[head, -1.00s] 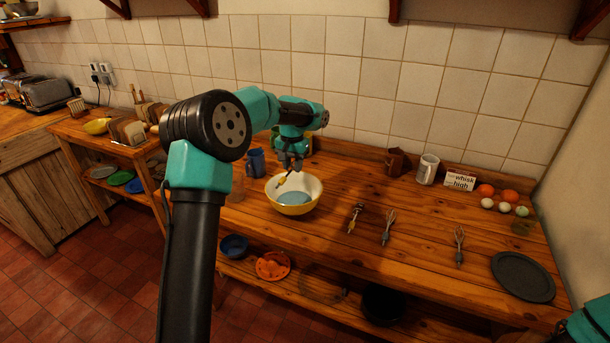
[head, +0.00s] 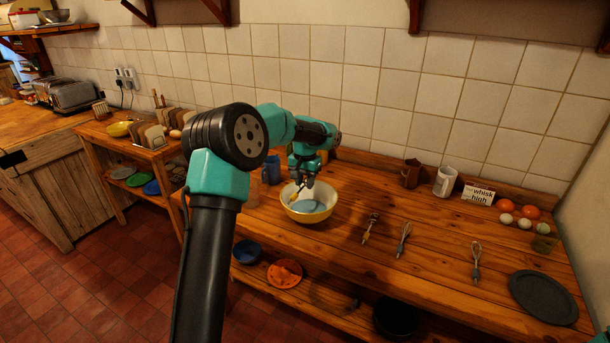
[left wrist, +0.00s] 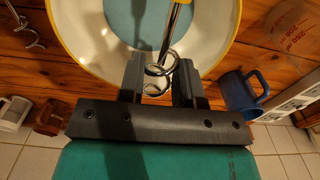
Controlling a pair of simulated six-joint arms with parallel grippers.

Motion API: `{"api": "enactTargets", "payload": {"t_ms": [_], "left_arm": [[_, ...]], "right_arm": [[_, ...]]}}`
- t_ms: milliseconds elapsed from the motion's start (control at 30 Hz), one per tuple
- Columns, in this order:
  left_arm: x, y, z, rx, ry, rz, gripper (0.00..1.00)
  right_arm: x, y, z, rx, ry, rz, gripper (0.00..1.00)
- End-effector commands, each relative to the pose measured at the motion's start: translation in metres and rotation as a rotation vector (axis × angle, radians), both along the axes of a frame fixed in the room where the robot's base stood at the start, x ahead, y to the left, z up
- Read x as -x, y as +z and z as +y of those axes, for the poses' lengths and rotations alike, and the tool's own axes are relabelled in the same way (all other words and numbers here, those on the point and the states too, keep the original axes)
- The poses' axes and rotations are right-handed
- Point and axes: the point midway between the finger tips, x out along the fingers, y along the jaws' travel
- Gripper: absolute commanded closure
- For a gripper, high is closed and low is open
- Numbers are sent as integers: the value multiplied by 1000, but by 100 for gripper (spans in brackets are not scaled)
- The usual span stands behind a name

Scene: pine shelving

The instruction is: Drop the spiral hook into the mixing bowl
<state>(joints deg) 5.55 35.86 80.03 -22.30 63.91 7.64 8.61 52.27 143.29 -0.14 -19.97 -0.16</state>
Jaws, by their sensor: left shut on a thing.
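The mixing bowl (head: 328,196), yellow outside and white inside with a blue area at its bottom, stands on the wooden counter. It also fills the top of the left wrist view (left wrist: 88,38). My left gripper (head: 303,184) is over the bowl, pointing down. In the left wrist view its two dark fingers (left wrist: 160,80) are shut on the spiral hook (left wrist: 170,38), a shiny metal tool with coils between the fingers. Its shaft extends over the bowl's inside; whether it touches the bowl I cannot tell.
Several metal utensils, including a whisk (head: 476,262), lie right of the bowl. A brown pot (head: 411,173), white mug (head: 445,181), sign (head: 478,195), eggs and dark plate (head: 543,297) are farther right.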

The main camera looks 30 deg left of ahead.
Motion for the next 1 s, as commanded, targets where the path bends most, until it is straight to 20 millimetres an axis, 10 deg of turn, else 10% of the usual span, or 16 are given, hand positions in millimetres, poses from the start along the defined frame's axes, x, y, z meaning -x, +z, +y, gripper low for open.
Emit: {"api": "enactTargets", "payload": {"t_ms": [567, 600, 1000], "left_arm": [[0, -22, 0, -1, -1, -1, 100], [0, -22, 0, 0, -1, -1, 67], [0, -22, 0, 0, -1, 0, 39]], "right_arm": [[0, 0, 0, 0, 0, 0, 57], [0, 0, 0, 0, 0, 0, 57], [0, 0, 0, 0, 0, 0, 57]]}}
